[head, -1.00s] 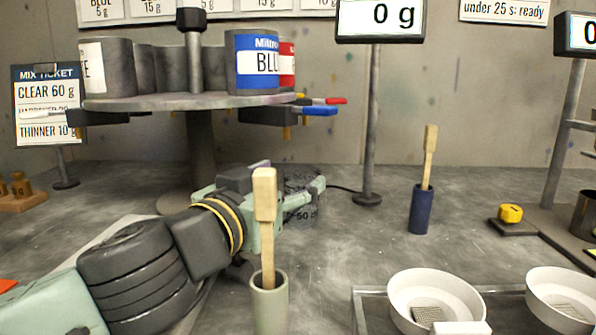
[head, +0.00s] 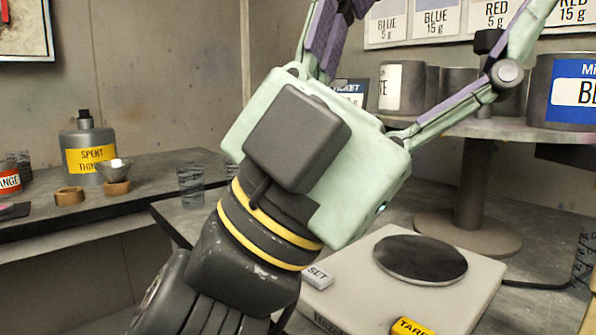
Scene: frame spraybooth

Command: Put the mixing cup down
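A clear cup with dark graduation marks (head: 586,250), likely the mixing cup, shows only as a sliver at the right edge of the head view. It appears to stand on the grey worktop, right of the turntable's foot; most of it is cut off. My gripper (head: 428,50) is raised in the middle of the view, pointing up and away. Its two fingers are spread wide apart, with their tips beyond the top edge. Nothing shows between the fingers, and the gripper is well apart from the cup. The scale (head: 365,275) has an empty dark round pan (head: 420,258).
Paint cans (head: 570,95) stand on the turntable (head: 460,128) behind the right finger. On the left bench are a spent thinner bottle (head: 90,150), two clear cups (head: 190,185) and small wooden rings (head: 69,196). My arm hides part of the scale's left side.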

